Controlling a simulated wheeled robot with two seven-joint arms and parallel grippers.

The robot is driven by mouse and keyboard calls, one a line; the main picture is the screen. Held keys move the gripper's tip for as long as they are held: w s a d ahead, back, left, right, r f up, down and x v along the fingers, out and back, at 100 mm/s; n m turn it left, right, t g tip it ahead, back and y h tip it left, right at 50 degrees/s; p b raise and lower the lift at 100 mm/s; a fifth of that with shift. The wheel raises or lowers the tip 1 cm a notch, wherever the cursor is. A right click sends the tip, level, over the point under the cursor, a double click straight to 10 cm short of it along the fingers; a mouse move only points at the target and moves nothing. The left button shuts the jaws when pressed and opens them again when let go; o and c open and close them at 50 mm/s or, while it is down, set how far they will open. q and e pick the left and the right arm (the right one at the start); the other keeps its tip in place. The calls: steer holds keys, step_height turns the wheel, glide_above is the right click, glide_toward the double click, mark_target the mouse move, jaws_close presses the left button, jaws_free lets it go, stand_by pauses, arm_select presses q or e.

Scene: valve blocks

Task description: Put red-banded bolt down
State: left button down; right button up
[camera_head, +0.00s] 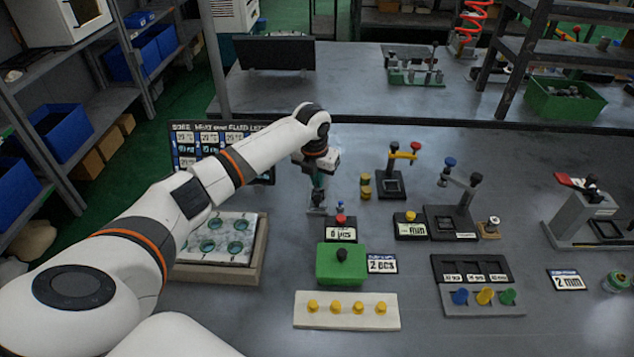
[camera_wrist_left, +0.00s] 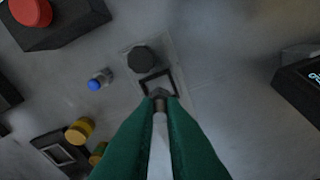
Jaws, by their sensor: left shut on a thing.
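My left gripper (camera_head: 318,192) points down over the middle of the grey table, left of the yellow cylinders. In the left wrist view its green fingers (camera_wrist_left: 160,105) are shut on a slim grey bolt (camera_wrist_left: 159,140). Most of the bolt is hidden between the fingers, and no red band shows. Just beyond the fingertips is a pale plate with a square black frame (camera_wrist_left: 146,84) and a dark round knob (camera_wrist_left: 140,59). I cannot tell whether the bolt touches it. My right gripper is not in view.
A blue-topped pin (camera_wrist_left: 97,82) stands close by, also in the head view (camera_head: 340,207). A red button (camera_head: 341,219) on a black block and a green box (camera_head: 328,266) are nearer. Yellow cylinders (camera_head: 365,186) and a yellow-armed stand (camera_head: 392,178) are to the right.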

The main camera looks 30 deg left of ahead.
arm_select(q)
steer(key=shift+f, duration=1.2)
steer(key=c, duration=1.5)
jaws_free()
steer(key=r, duration=0.4)
steer(key=s+r, duration=0.1)
steer(key=r, duration=0.7)
steer(key=shift+s+d+b, duration=0.15)
steer(key=shift+s+b, duration=0.15)
steer(key=shift+s, duration=0.1)
